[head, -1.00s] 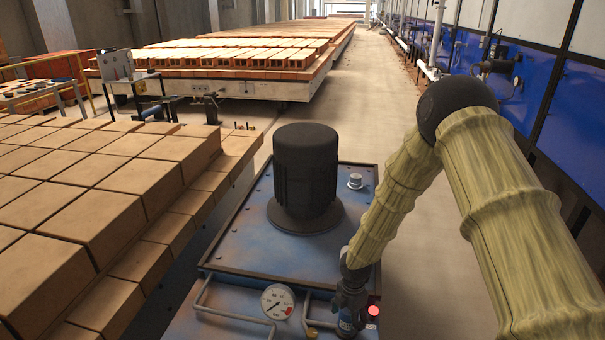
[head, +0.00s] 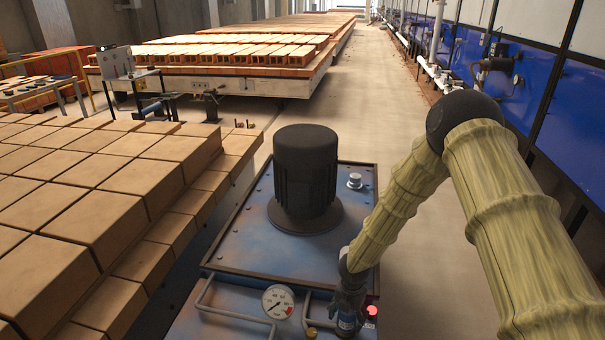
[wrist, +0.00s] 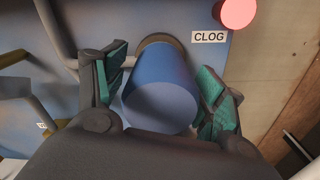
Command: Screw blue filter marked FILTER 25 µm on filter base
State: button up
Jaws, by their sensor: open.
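The blue filter (wrist: 160,95) is a cylinder at the middle of the wrist view, with its far end against a dark round base (wrist: 160,41) on the blue panel. Its marking cannot be read. My gripper (wrist: 165,85) is open, with one green-padded finger on each side of the filter. The left pad is close to the filter's side; I cannot tell whether either pad touches. In the head view my gripper (head: 350,305) is at the front of the blue machine, and the filter (head: 347,323) shows partly between its fingers.
A red lamp (wrist: 235,12) and a CLOG label (wrist: 209,37) are right of the filter. A pressure gauge (head: 278,302) and pipe handles (head: 236,313) are left of my gripper. A black motor (head: 305,178) stands on the machine. Stacked bricks (head: 90,210) fill the left; floor at right is clear.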

jog(key=shift+n, duration=0.3)
jog(key=shift+r+n+p, duration=0.1)
jog(key=shift+n+p, duration=0.5)
jog(key=shift+n, duration=0.7)
jog(key=c, duration=1.2)
jog(key=shift+o, duration=0.2)
jog(key=shift+m, duration=1.5)
jog(key=shift+m, duration=1.4)
